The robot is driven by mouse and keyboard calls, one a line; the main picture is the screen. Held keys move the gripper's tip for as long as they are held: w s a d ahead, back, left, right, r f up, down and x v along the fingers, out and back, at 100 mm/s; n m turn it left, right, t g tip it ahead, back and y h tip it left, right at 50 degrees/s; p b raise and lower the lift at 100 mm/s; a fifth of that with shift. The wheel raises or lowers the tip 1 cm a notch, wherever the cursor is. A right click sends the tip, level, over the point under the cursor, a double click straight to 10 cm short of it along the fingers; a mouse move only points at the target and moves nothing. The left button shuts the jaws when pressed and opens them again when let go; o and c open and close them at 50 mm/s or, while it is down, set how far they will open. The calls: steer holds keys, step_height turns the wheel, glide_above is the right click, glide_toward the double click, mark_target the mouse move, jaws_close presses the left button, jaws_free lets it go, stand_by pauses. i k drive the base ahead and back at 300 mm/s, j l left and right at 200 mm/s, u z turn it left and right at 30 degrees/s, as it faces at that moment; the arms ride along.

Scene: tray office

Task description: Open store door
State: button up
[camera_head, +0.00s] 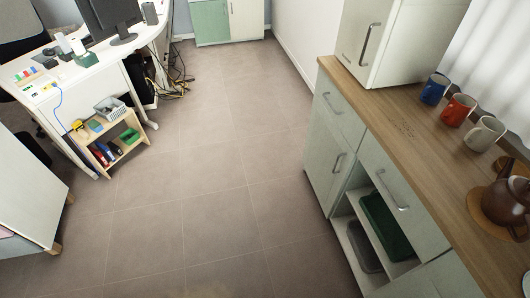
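No door is marked as the store door, so I cannot tell which one it is. At the right, a wood-topped sideboard has a closed pale green door (326,158) with a metal handle at its right edge. A closed white box-like unit (385,45) with a vertical handle stands on its top. At the far back, a low cabinet (210,23) shows one green and one white front, both seemingly closed; its top is cut off. My gripper is not in view.
The grey tiled floor (210,170) is clear down the middle. A desk (92,78) with a monitor, a small shelf (107,142) and cables (172,80) stand left. The sideboard top (405,125) holds three mugs and a brown teapot (508,198). A green tray (385,228) sits in its open shelf.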

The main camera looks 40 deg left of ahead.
mark_target(329, 160)
steer(key=u, duration=0.65)
steer(key=i+j+z, duration=0.1)
steer(key=i, duration=0.5)
steer(key=i+j+z, duration=0.1)
steer(key=i+j, duration=0.15)
steer(key=i, duration=0.35)
